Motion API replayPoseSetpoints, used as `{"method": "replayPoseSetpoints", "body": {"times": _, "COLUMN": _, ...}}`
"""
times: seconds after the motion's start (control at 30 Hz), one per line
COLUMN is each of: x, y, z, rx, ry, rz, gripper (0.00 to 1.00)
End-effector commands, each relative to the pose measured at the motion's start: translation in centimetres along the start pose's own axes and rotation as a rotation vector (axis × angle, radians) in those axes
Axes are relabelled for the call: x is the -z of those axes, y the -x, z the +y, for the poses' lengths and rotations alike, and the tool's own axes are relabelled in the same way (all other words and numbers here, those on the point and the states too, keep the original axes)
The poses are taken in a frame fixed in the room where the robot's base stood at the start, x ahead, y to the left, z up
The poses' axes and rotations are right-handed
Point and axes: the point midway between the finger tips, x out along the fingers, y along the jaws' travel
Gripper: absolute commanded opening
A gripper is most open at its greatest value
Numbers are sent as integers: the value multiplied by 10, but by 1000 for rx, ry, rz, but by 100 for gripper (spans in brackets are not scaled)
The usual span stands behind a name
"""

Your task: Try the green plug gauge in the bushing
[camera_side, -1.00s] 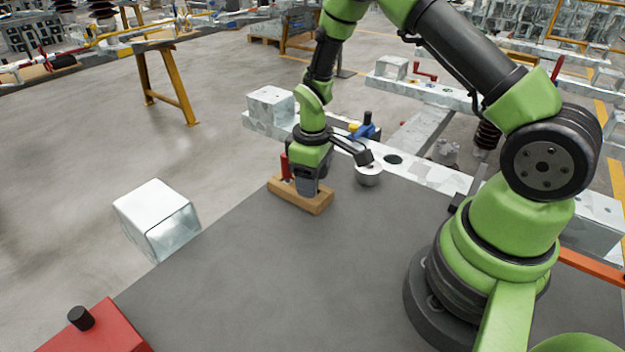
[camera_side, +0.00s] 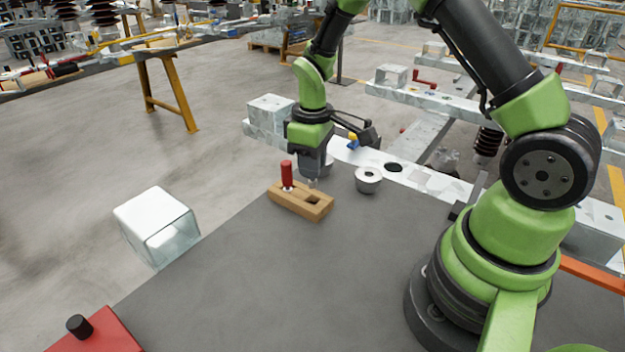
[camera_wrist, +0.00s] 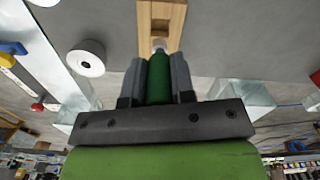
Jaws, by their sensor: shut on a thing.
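My gripper (camera_side: 312,176) is shut on the green plug gauge (camera_wrist: 158,80), whose pale tip shows past the fingers in the wrist view. In the side view only the gauge's small metal end shows below the fingers, above the back edge of the wooden block (camera_side: 289,203). The bushing, a short grey metal ring with a hole (camera_side: 368,180), stands on the table to the right of my gripper, apart from it.
A red-handled gauge (camera_side: 287,174) stands in the wooden block, beside an empty square hole. A pale metal beam (camera_side: 430,177) runs along the table's back. A red box (camera_side: 95,332) sits at the front left. The grey table front (camera_side: 270,280) is clear.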

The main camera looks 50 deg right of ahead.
Motion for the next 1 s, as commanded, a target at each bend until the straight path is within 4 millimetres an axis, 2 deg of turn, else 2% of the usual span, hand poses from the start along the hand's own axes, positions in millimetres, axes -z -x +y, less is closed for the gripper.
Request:
{"method": "replayPoseSetpoints", "body": {"times": 0.1, "x": 1, "y": 25, "z": 0, "rx": -2, "ry": -1, "rz": 5, "gripper": 0}}
{"method": "replayPoseSetpoints", "body": {"times": 0.23, "x": 3, "y": 40, "z": 4, "rx": -2, "ry": -16, "rz": 3, "gripper": 0}}
{"method": "replayPoseSetpoints", "body": {"times": 0.3, "x": 7, "y": 44, "z": 12, "rx": -2, "ry": -48, "rz": 1, "gripper": 0}}
{"method": "replayPoseSetpoints", "body": {"times": 0.37, "x": 12, "y": 44, "z": 24, "rx": -2, "ry": -93, "rz": 1, "gripper": 0}}
{"method": "replayPoseSetpoints", "body": {"times": 0.5, "x": 24, "y": 43, "z": 60, "rx": -2, "ry": -237, "rz": -1, "gripper": 0}}
{"method": "replayPoseSetpoints", "body": {"times": 0.7, "x": 30, "y": 40, "z": 106, "rx": -1, "ry": -426, "rz": -1, "gripper": 0}}
{"method": "replayPoseSetpoints", "body": {"times": 0.83, "x": 30, "y": 39, "z": 122, "rx": 1, "ry": -499, "rz": 0, "gripper": 0}}
{"method": "replayPoseSetpoints", "body": {"times": 1.0, "x": 29, "y": 39, "z": 129, "rx": 1, "ry": -529, "rz": -1, "gripper": 0}}
